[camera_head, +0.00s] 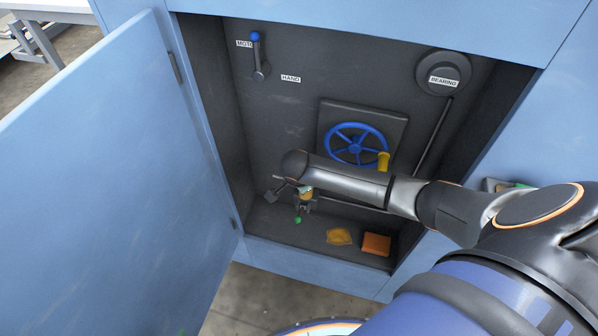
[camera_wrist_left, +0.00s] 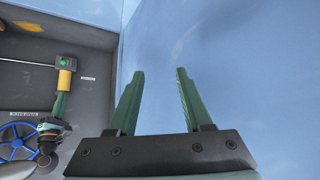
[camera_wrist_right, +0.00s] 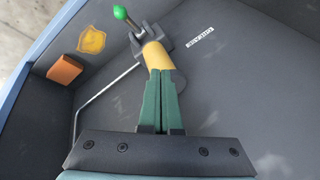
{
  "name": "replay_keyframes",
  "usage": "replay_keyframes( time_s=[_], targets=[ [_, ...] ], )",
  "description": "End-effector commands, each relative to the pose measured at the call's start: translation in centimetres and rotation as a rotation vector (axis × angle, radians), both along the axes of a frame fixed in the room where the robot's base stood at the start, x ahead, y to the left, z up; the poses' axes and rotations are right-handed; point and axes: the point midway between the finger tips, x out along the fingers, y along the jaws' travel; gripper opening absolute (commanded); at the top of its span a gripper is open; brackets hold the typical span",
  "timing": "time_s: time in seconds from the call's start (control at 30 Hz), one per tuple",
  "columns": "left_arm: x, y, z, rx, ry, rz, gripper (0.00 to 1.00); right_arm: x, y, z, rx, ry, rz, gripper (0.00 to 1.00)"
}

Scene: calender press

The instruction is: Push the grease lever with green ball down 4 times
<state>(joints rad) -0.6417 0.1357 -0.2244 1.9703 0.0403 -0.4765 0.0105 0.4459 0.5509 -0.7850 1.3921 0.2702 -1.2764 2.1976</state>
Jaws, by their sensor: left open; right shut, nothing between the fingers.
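The grease lever's green ball (camera_head: 298,219) is low in the open cabinet and points down toward the viewer in the head view. In the right wrist view the green ball (camera_wrist_right: 119,12) sits on a short rod from a grey bracket with a yellow cylinder (camera_wrist_right: 157,57). My right gripper (camera_wrist_right: 161,85) is shut and empty, its tips at the yellow cylinder; I cannot tell if they touch. The ball (camera_wrist_left: 64,62) also shows in the left wrist view. In the head view my right wrist hides part of the mechanism. My left gripper (camera_wrist_left: 160,71) is open and empty, facing a blue panel.
The open blue door (camera_head: 110,180) stands at the left. Inside the cabinet are a blue handwheel (camera_head: 357,144), a blue-tipped hand lever (camera_head: 258,58) and a bearing disc (camera_head: 443,72). An orange block (camera_head: 376,244) and a yellow cloth-like item (camera_head: 339,237) lie on the cabinet floor.

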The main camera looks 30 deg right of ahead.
Motion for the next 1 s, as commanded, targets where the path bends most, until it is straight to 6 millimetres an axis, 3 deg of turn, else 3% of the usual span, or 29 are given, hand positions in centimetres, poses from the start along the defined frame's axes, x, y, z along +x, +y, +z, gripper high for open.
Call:
replay_keyframes(
  time_s=[0.43,0.73,1.0],
  targets=[
    [-0.3,0.0,-0.7,0.0,0.005,-0.003,0.5,-0.1,0.1,-0.5,0.0,-0.001,0.001,0.0],
    [-0.5,-1.4,-4.2,-0.014,0.028,-0.032,0.5,-0.9,1.0,-4.3,-0.002,0.0,0.003,0.0],
    [0.4,-1.2,-4.6,-0.009,-0.003,-0.033,0.5,-1.7,2.0,-7.0,0.0,0.002,0.002,0.0]
  ],
)
